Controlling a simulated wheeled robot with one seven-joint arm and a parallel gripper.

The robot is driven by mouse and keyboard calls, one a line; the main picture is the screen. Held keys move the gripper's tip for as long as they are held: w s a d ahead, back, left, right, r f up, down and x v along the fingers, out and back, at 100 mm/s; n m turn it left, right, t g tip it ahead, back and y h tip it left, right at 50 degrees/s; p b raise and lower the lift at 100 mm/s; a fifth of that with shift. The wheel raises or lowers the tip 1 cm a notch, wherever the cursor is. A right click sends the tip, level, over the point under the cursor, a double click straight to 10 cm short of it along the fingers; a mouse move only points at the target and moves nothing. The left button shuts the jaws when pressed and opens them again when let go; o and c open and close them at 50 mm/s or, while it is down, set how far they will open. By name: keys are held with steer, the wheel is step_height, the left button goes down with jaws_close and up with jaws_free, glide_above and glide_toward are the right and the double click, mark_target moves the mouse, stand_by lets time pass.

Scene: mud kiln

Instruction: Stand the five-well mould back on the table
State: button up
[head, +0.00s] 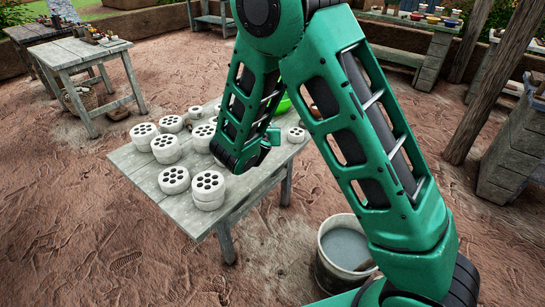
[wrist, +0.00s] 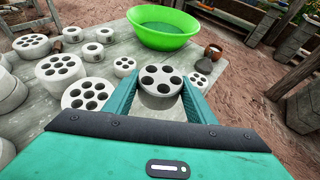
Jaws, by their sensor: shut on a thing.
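The five-well mould (wrist: 161,78) is a pale round block with dark wells in its top face, seen in the wrist view between the two green fingers of my gripper (wrist: 160,92). The fingers are shut on its sides. It looks upright, over the table; I cannot tell whether its base touches the top. In the head view my gripper (head: 266,146) is over the right part of the grey wooden table (head: 235,205), and my arm hides the held mould there.
Several other pale moulds, such as one (wrist: 88,94) to the left in the wrist view, stand on the table, some stacked. A green basin (wrist: 163,27) is behind the held mould, with a small mould (wrist: 199,79) to its right. A bucket (head: 342,250) stands on the ground.

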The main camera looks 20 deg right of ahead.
steer(key=a+f, duration=0.2)
steer(key=a, duration=0.4)
glide_above(273, 156)
steer(key=shift+m, duration=0.3)
step_height(273, 156, down, 7)
steer(key=shift+r, duration=0.1)
steer(key=shift+f, duration=2.05)
steer(key=shift+f, duration=0.15)
steer(key=o, duration=1)
steer(key=shift+c, duration=0.2)
